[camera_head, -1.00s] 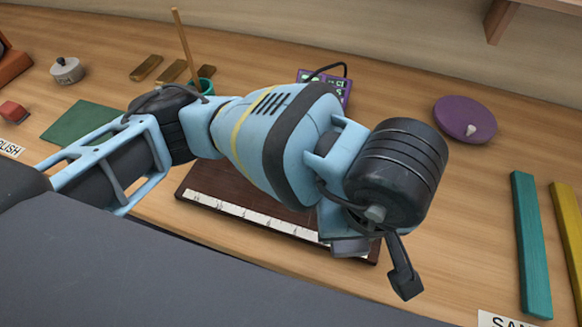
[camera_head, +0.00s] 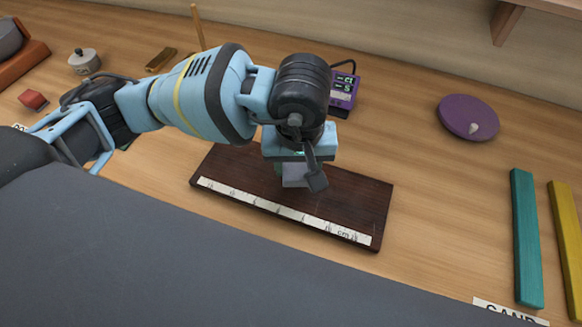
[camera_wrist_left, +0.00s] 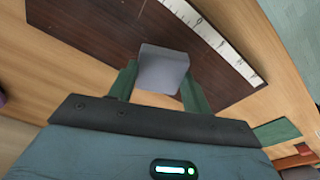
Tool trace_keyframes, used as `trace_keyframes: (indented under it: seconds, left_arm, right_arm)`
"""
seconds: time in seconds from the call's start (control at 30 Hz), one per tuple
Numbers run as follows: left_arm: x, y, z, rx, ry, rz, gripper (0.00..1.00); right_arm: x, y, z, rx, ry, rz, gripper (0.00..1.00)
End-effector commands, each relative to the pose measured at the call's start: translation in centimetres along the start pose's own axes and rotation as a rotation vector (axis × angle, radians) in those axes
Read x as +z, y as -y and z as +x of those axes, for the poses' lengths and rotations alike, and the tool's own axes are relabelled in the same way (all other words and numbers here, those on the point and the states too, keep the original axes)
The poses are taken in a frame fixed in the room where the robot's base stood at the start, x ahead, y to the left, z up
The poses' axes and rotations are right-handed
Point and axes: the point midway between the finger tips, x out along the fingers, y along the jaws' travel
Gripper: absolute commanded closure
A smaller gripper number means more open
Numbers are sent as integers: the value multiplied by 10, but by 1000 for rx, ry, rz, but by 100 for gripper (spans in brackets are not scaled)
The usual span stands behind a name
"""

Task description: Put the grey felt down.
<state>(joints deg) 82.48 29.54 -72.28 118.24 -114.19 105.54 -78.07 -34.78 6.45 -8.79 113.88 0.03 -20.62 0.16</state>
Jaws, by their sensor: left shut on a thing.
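My left gripper (camera_head: 296,166) is shut on the grey felt, a small pale grey block (camera_wrist_left: 163,69). In the left wrist view the felt sits between the two green fingers. In the head view the felt (camera_head: 293,180) shows partly below the gripper, over the middle of a dark brown board (camera_head: 350,200) with a white measuring strip (camera_head: 280,209) along its front edge. I cannot tell whether the felt touches the board. My right gripper is not in view.
A purple device (camera_head: 342,92) stands behind the board. A purple disc (camera_head: 467,117) with a pale knob lies at back right. Teal (camera_head: 526,238) and yellow (camera_head: 567,250) bars lie at right by a "SAND" label (camera_head: 510,312). The table between board and teal bar is clear.

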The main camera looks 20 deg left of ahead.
Motion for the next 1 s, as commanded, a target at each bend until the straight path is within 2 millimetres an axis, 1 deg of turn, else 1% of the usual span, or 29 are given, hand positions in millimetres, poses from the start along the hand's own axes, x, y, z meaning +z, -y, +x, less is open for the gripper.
trace_keyframes:
  seconds: [0.23, 0.37, 0.53, 0.6, 0.7, 0.87, 1.0]
  left_arm:
    - [-4, 3, 2, 0, 1, -1, 76]
    - [-13, 10, 3, -1, -1, -5, 76]
    - [-10, 10, 28, -2, 2, -1, 76]
    - [-9, 10, 35, -1, 0, -1, 76]
    - [-9, 10, 38, 1, -1, 1, 76]
    - [-9, 10, 38, 1, -1, 0, 76]
    - [-8, 10, 42, 0, 1, 0, 76]
  right_arm:
    - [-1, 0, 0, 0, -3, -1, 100]
    - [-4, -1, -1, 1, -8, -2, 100]
    - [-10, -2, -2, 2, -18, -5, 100]
    - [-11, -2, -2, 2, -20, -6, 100]
    - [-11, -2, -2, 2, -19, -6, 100]
    - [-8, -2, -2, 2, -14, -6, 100]
    - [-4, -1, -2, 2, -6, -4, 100]
